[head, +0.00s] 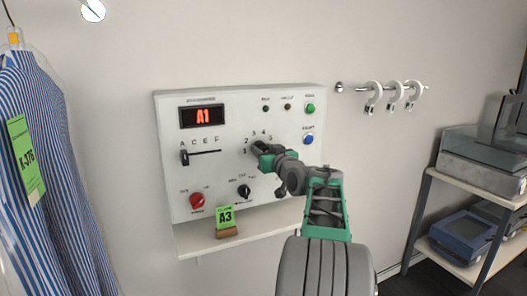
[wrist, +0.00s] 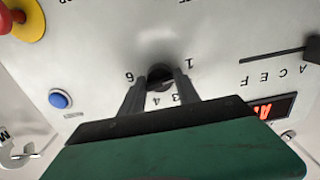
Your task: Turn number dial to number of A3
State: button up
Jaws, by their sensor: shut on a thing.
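The number dial (wrist: 160,80) is a small dark round knob on the white control panel (head: 175,150), with printed numbers around it. My gripper (wrist: 160,76) is shut on this dial, with one finger on either side. In the head view my gripper (head: 259,148) hides most of the dial, and its pointer direction cannot be told. The display (head: 202,116) reads A1 in red; part of it also shows in the wrist view (wrist: 272,110). A green tag (head: 225,217) marked A3 stands on the ledge below the panel.
The panel also has a slider (head: 185,157) at A, a red knob (head: 197,201), a black knob (head: 244,191), a green button (head: 310,108) and a blue button (head: 308,139). A striped shirt (head: 50,180) hangs left. Hooks (head: 393,92) and a shelf rack (head: 480,175) are right.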

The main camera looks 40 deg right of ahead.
jog(key=shift+m, duration=0.3)
grip_shut()
jog(key=m, duration=0.7)
jog(key=shift+p, duration=0.35)
jog(key=m+p, duration=0.1)
jog(key=m, duration=0.3)
jog(key=shift+r+m, duration=0.1)
jog(key=shift+m, duration=0.2)
jog(key=shift+m+p, duration=1)
jog(key=shift+m, duration=0.8)
jog(key=o, duration=1.2)
grip_release()
